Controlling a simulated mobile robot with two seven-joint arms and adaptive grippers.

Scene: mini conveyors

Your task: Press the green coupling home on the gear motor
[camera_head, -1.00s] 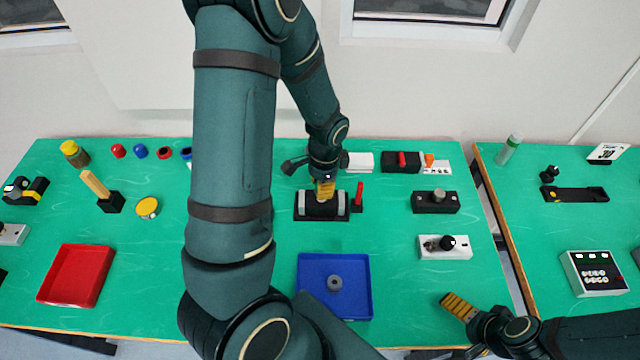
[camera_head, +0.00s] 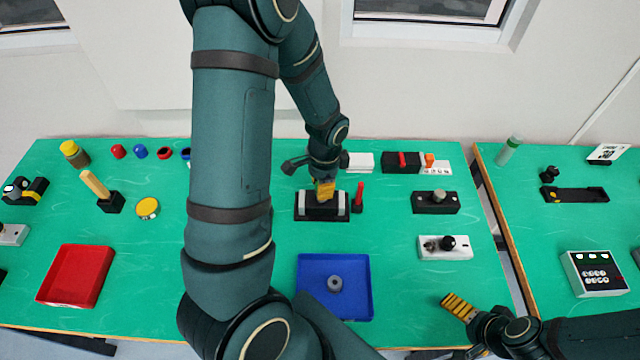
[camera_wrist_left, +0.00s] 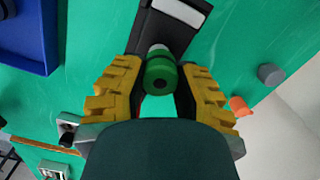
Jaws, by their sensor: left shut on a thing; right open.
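The green coupling (camera_wrist_left: 161,76) sits between the yellow fingers of my left gripper (camera_wrist_left: 160,88) in the left wrist view, and the gripper is shut on it. A pale shaft or collar (camera_wrist_left: 159,48) shows just beyond it, in line with it, against a black body (camera_wrist_left: 150,28). I cannot tell how far the coupling sits on it, or whether this body is the gear motor. In the head view my left gripper (camera_head: 325,190) is at the back edge of a black unit with grey ends (camera_head: 343,204); the coupling is hidden there. My right gripper (camera_head: 460,307) is open at the front right.
A red post (camera_head: 359,194) stands close right of the black unit. A blue tray (camera_head: 312,270) holding a grey ring lies in front. Black and white blocks (camera_head: 436,203) stand to the right. A red tray (camera_head: 75,275) lies at far left. Green tabletop (camera_head: 390,280) is clear around the blue tray.

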